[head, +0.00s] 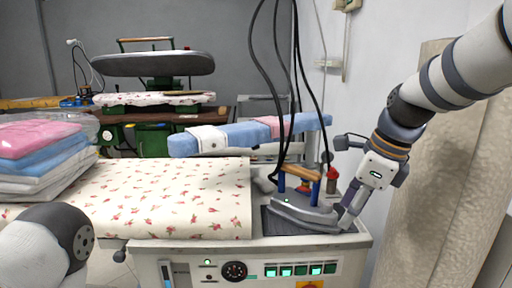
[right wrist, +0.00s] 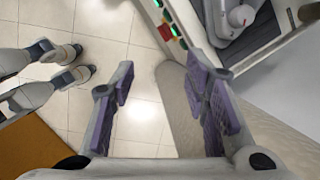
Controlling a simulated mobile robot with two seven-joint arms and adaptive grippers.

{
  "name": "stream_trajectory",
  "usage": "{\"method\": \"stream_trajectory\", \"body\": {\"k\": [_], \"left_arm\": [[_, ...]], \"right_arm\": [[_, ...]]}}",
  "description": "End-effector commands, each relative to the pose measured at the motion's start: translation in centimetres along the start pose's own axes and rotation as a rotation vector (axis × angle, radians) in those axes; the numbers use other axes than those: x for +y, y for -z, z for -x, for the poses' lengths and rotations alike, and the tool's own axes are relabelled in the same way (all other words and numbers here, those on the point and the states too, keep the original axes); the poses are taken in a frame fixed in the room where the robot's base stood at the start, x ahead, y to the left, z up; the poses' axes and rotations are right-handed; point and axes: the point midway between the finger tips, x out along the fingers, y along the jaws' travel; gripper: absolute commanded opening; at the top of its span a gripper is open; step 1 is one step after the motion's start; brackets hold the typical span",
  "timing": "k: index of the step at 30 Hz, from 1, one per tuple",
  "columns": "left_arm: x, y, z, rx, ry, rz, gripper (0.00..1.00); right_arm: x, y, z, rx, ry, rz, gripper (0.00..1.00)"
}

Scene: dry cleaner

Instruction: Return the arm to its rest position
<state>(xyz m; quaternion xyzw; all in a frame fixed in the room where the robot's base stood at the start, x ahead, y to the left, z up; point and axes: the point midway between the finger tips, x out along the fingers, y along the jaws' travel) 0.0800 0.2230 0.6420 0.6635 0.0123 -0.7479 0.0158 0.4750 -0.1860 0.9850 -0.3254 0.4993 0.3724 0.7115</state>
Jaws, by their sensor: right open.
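My right arm comes in from the upper right in the head view. Its gripper (head: 350,212) points down at the right end of the ironing station, beside the iron (head: 303,208). In the right wrist view the two fingers with purple pads (right wrist: 165,105) stand wide apart, with only tiled floor and a beige surface behind the gap. The gripper is open and empty. The iron has a wooden handle on blue posts and sits on a dark rest at the station's right end. Part of my left arm shows at the lower left of the head view; its gripper is out of view.
The ironing station (head: 170,215) has a floral cover and a front control panel (head: 260,269). Bagged folded clothes (head: 40,150) lie at the left. A blue sleeve board (head: 245,133) stands behind. Black cables hang over the iron. Wall and beige fabric (head: 435,190) are close on the right.

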Motion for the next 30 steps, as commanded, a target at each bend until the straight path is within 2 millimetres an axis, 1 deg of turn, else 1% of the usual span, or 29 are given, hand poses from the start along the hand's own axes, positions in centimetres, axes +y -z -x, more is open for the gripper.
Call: {"method": "stream_trajectory", "body": {"k": [1, 2, 3, 5, 6, 7, 8, 9, 11, 12, 14, 15, 18, 21, 24, 30], "left_arm": [[0.0, 0.1, -0.1, 0.001, 0.0, 0.0, 0.0], [0.0, 0.1, -0.1, 0.002, 0.0, 0.0, 0.0], [0.0, 0.1, -0.1, 0.002, 0.0, 0.0, 0.0], [0.0, 0.1, -0.1, 0.002, 0.0, 0.0, 0.0], [0.0, 0.1, -0.1, 0.002, 0.0, 0.0, 0.0], [0.0, 0.1, -0.1, 0.001, 0.0, 0.0, 0.0], [0.0, 0.1, -0.1, 0.001, 0.0, 0.0, 0.0], [0.0, 0.1, -0.1, 0.001, 0.0, 0.0, 0.0], [0.0, 0.1, -0.1, 0.0, 0.0, 0.0, 0.0], [0.0, 0.1, -0.1, 0.001, 0.0, 0.0, 0.0], [0.0, 0.1, -0.1, 0.001, 0.0, 0.0, 0.0], [0.0, 0.1, -0.1, 0.001, 0.0, 0.0, 0.0], [0.0, 0.1, -0.1, 0.002, 0.0, 0.0, 0.0], [0.0, 0.1, -0.1, 0.002, 0.0, 0.0, 0.0], [0.0, 0.1, 0.0, 0.002, 0.0, 0.0, 0.0], [0.0, 0.1, -0.1, 0.002, 0.0, 0.0, 0.0]], "right_arm": [[0.7, 1.8, -3.3, 0.036, -0.02, 0.067, 0.42], [1.1, 3.0, -5.2, 0.055, -0.025, 0.123, 0.42], [1.9, 4.7, -7.7, 0.083, -0.036, 0.203, 0.42], [3.5, 7.5, -11.5, 0.124, -0.058, 0.34, 0.42], [5.0, 9.6, -14.0, 0.152, -0.079, 0.444, 0.42], [6.3, 11.3, -15.8, 0.171, -0.099, 0.53, 0.42], [7.8, 13.1, -17.6, 0.188, -0.121, 0.621, 0.42], [10.1, 15.5, -19.7, 0.207, -0.155, 0.753, 0.42], [14.0, 19.2, -22.3, 0.221, -0.216, 0.964, 0.42], [16.9, 21.6, -23.6, 0.22, -0.26, 1.109, 0.42], [21.4, 24.7, -24.7, 0.201, -0.326, 1.325, 0.42], [24.3, 26.5, -25.0, 0.177, -0.366, 1.463, 0.42], [30.3, 29.6, -24.5, 0.102, -0.441, 1.75, 0.42], [33.8, 31.1, -23.6, 0.038, -0.474, 1.929, 0.42], [35.0, 31.5, -23.1, 0.01, -0.48, 2.006, 0.42], [35.0, 31.4, -23.1, 0.01, -0.478, 2.015, 0.42]]}}
